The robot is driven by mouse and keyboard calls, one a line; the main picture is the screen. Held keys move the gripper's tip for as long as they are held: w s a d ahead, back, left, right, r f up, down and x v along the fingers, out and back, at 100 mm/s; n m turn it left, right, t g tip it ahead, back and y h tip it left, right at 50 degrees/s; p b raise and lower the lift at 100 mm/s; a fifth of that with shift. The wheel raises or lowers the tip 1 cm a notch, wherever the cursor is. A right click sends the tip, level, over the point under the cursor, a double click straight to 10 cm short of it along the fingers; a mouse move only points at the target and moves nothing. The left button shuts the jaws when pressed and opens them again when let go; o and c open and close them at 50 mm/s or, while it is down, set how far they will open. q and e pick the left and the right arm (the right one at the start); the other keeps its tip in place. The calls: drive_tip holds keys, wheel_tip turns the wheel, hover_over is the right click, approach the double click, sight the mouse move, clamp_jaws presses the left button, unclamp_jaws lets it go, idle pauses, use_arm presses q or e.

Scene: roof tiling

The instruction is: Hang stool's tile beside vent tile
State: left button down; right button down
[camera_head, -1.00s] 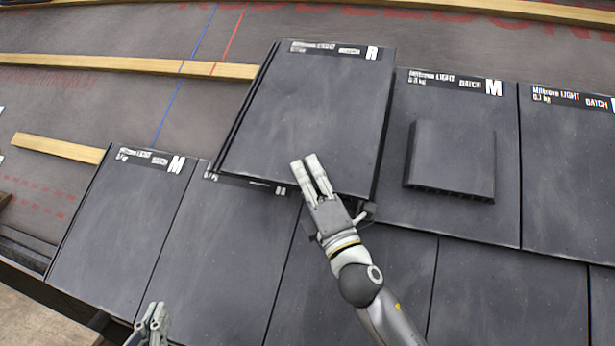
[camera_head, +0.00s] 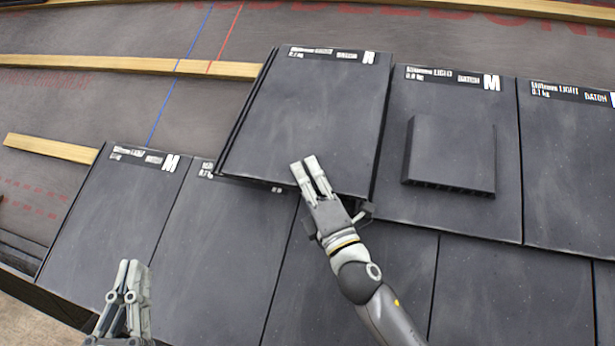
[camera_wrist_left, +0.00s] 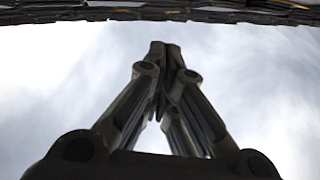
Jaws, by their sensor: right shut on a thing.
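The dark grey tile (camera_head: 310,115), with a white label strip marked R along its top, is just left of the vent tile (camera_head: 395,210). Its right edge runs close along the vent tile's left edge, and its lower edge overlaps the row below. I cannot tell whether it rests on the roof. The vent tile carries a raised square hood. The stool is not in view.
A wooden batten (camera_head: 130,64) runs left from behind the held tile, and a shorter batten (camera_head: 52,148) lies lower left. Blue and red lines mark the bare underlay (camera_head: 110,105). Another tile (camera_head: 570,170) lies right of the vent tile. The lower row is tiled.

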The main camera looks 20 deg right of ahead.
drive_tip(key=shift+w+d+f+b, duration=0.2)
drive_tip(key=shift+w+f+b, duration=0.1)
drive_tip(key=shift+b, duration=0.1)
use_arm(q)
drive_tip(key=s+r+t+h, duration=0.1)
drive_tip(key=s+r+t, duration=0.2)
drive_tip(key=r+t, duration=0.1)
drive_tip(key=shift+s+r, duration=0.15)
drive_tip(key=shift+r, duration=0.55)
use_arm(e)
drive_tip(key=shift+w+d+f, duration=0.15)
drive_tip(key=shift+f, duration=0.1)
use_arm(q)
drive_tip(key=shift+a, duration=0.1)
use_arm(e)
drive_tip(key=shift+r, duration=0.1)
idle(0.4)
drive_tip(key=shift+f, duration=0.2)
idle(1.2)
